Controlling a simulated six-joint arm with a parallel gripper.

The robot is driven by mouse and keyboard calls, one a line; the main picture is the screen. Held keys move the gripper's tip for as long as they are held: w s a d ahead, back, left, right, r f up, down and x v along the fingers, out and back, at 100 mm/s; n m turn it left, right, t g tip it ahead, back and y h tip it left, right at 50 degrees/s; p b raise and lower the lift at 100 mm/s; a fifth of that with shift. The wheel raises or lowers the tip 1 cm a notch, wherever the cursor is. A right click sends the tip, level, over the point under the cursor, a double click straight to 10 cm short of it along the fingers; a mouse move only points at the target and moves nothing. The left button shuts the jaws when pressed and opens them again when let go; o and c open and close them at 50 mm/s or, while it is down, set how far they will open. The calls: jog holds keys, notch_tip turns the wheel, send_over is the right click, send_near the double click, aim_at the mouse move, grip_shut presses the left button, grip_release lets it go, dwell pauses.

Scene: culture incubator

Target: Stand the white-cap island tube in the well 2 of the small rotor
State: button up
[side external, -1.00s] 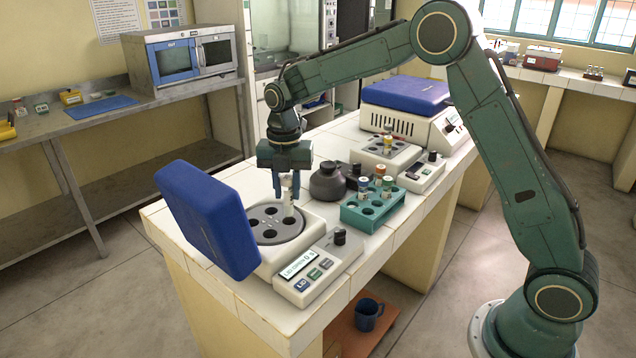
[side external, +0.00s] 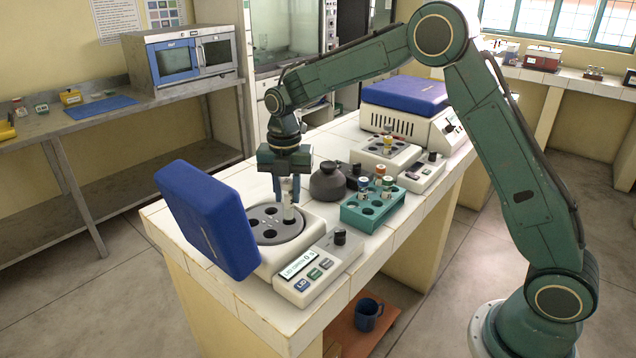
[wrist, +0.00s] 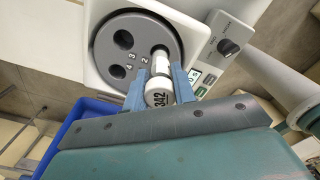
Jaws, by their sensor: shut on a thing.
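The white-cap tube (side external: 288,212) is upright between the fingers of my gripper (side external: 287,190), which is shut on it near the cap. Its lower end is at the back-right well of the small rotor (side external: 268,236), apparently entering it; the exact depth is hidden. In the wrist view, the tube (wrist: 159,66) shows its white cap with dark print, held between the blue fingers of my gripper (wrist: 160,88). The rotor (wrist: 105,48) there shows two open dark wells and the marks 2, 3 and 4; mark 2 is closest to the tube.
The centrifuge's raised blue lid (side external: 207,220) stands close left of the rotor. A control panel (side external: 318,268) with a knob is in front. A dark round jar (side external: 327,182) and a teal rack (side external: 372,209) with capped tubes stand to the right.

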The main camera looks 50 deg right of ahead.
aim_at(288, 208)
jog(key=shift+f, duration=0.65)
jog(key=shift+f, duration=0.25)
jog(key=shift+f, duration=1.5)
jog(key=o, duration=1.1)
jog(key=shift+c, duration=0.2)
jog(key=shift+o, duration=0.3)
jog(key=shift+o, duration=1.3)
